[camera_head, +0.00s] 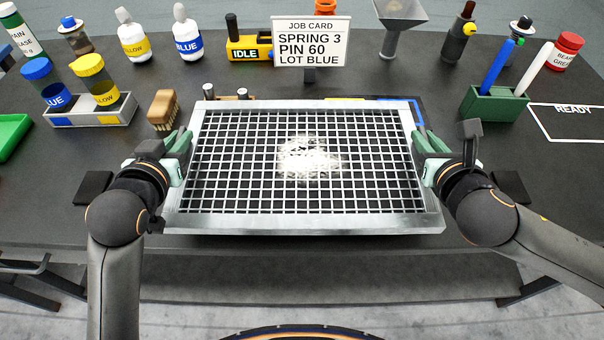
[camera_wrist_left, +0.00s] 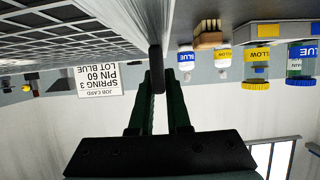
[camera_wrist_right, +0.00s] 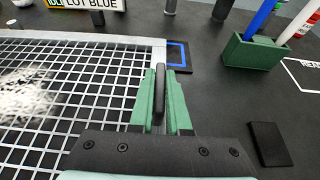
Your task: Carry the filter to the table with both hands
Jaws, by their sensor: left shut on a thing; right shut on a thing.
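The filter (camera_head: 300,224), a pale metal frame with a white wire grid and a patch of white fluff in its middle, is level over the near middle of the dark table (camera_head: 560,215). I cannot tell whether its underside touches the tabletop. My left gripper (camera_head: 182,150) is shut on its left side, where a dark handle (camera_wrist_left: 156,62) shows between the fingers. My right gripper (camera_head: 424,150) is shut on its right side, on a similar dark handle (camera_wrist_right: 159,90). The filter's grid also shows in the right wrist view (camera_wrist_right: 95,110).
Behind the filter stand a job card (camera_head: 311,42), a brush (camera_head: 163,111), and a tray (camera_head: 95,115) with blue and yellow jars. A green pen holder (camera_head: 495,103) is at right. A blue-edged marking (camera_head: 416,106) shows partly behind the filter. Black pads (camera_head: 95,187) lie at both sides.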

